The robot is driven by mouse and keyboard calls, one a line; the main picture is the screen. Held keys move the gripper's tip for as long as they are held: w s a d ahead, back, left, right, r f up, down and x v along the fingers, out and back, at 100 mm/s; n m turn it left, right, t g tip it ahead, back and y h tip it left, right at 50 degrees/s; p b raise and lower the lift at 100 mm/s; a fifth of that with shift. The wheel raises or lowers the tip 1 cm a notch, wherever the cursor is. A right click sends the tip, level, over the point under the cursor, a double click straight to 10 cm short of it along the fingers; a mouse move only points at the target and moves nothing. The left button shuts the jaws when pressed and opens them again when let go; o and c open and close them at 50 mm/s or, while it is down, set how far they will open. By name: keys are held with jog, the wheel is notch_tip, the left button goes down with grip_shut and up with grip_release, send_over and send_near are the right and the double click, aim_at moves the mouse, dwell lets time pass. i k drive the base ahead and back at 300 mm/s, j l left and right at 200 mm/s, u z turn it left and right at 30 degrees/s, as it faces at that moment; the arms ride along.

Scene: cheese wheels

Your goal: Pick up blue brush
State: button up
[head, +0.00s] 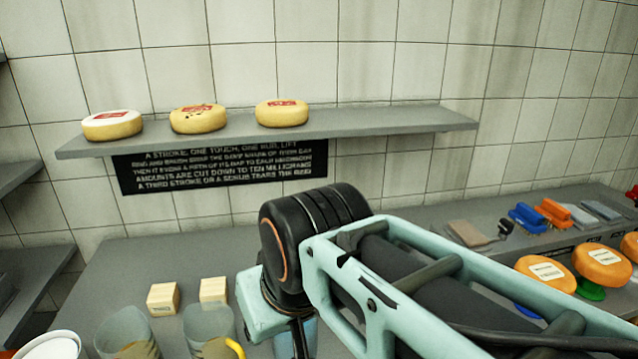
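The blue brush (528,218) lies on the grey counter at the right, bristles not clearly shown. It sits just left of an orange brush (553,212), in a row of tools. My pale green arm with its black joint crosses the lower middle and right of the head view. The end of my arm with the gripper is not seen, so whether it is open or shut does not show. The brush is apart from the visible arm.
A flat scraper-like tool (468,233) lies left of the blue brush, and grey pieces (601,210) lie right. Orange cheese wheels (546,272) stand in front. A wall shelf (380,123) holds three yellow cheeses. Wooden blocks (163,298) and clear jugs (126,335) stand at lower left.

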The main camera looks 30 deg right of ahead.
aim_at(525, 217)
jog(key=k+l+z, duration=0.1)
jog(key=z, duration=0.3)
jog(key=k+l+z, duration=0.1)
jog(key=z, duration=0.3)
jog(key=l+z, duration=0.1)
jog(key=z, duration=1.2)
jog(key=i+l+u, duration=0.5)
jog(key=i+l, duration=0.2)
jog(key=l, duration=0.2)
jog(key=i+l+u, duration=0.25)
jog(key=l, duration=0.25)
